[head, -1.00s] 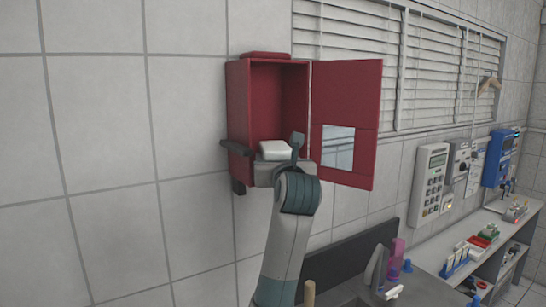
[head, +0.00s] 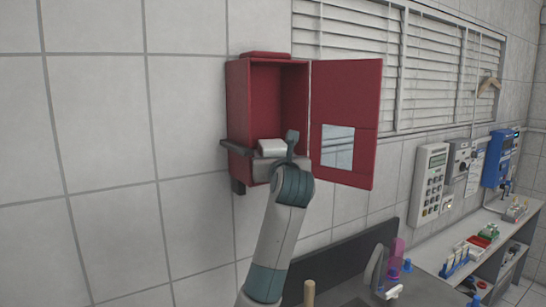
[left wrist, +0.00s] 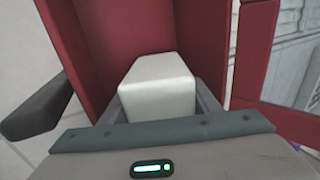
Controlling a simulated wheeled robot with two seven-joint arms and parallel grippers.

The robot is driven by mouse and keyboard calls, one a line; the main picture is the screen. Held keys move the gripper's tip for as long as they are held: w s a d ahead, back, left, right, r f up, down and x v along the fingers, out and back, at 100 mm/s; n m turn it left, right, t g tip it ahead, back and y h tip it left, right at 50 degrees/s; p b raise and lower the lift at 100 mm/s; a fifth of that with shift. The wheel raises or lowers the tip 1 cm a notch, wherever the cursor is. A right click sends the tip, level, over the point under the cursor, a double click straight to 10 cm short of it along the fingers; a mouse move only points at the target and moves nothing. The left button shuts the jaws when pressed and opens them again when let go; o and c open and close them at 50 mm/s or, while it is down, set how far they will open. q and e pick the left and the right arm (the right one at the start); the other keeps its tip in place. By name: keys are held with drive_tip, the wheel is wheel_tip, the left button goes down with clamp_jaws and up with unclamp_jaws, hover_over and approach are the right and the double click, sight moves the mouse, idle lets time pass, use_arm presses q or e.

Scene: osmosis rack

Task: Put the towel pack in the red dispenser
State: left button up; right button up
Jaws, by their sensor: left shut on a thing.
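The red dispenser (head: 237,105) hangs on the tiled wall with its door (head: 345,100) swung open to the right. The white towel pack (head: 272,146) is at the lower part of the dispenser's opening, and its far end appears to be inside. In the left wrist view the towel pack (left wrist: 157,85) sits between the two fingers of my left gripper (left wrist: 158,108), with red walls on both sides. My left gripper is shut on the pack. The gripper and wrist hide the dispenser's lower front edge. Whether the pack touches the dispenser floor cannot be told. My right gripper is not in view.
A window with blinds (head: 345,25) is behind the open door. Wall devices (head: 431,185) hang to the right. Below are a sink area with a tap (head: 375,270) and a bench (head: 500,225) with small lab items. The wall left of the dispenser is clear.

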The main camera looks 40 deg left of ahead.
use_arm(q)
drive_tip(key=o, duration=1)
drive_tip(key=shift+f, duration=0.1)
drive_tip(key=shift+c, duration=0.2)
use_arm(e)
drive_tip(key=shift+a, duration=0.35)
use_arm(q)
drive_tip(key=shift+s+d, duration=0.25)
drive_tip(key=b+v, duration=0.3)
drive_tip(key=v, duration=0.2)
drive_tip(key=b+v, duration=0.3)
drive_tip(key=v, duration=0.3)
drive_tip(key=shift+d+r+b, duration=0.15)
drive_tip(key=shift+r+b, duration=0.1)
drive_tip(key=shift+b, duration=0.05)
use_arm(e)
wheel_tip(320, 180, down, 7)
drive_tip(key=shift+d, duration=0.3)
